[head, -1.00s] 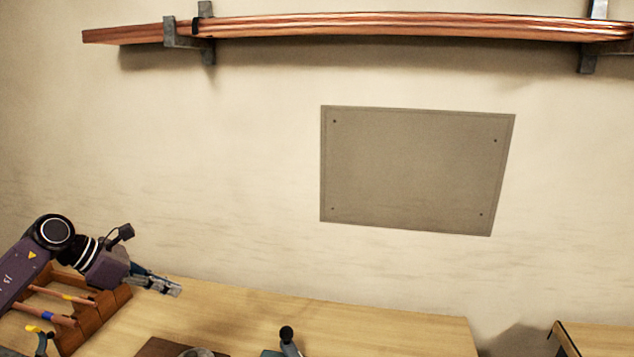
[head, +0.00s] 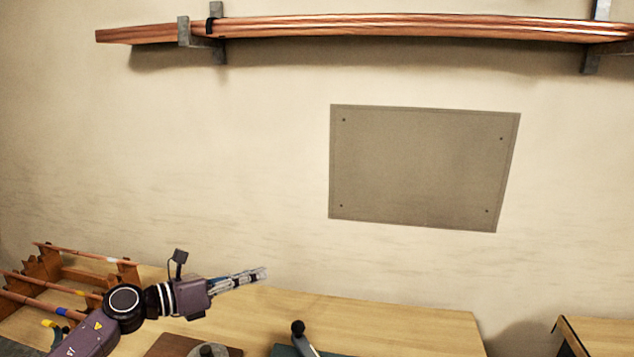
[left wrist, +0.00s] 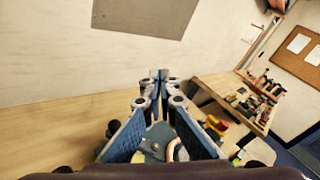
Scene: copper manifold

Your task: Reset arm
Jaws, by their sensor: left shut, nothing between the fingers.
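My left gripper (head: 262,272) shows in the head view at the lower left, above the wooden workbench (head: 400,322). Its fingers are shut with nothing between them and point right. In the left wrist view the closed fingers (left wrist: 160,76) reach away from the camera over the bench, toward its far end. My right gripper is in neither view.
A wooden rack (head: 75,272) with several copper pipes stands at the bench's left end. Copper pipes (head: 400,27) lie on wall brackets above a grey wall panel (head: 420,168). A dark-handled tool (head: 299,330) stands at the front. A second bench (left wrist: 235,95) with clutter lies beyond.

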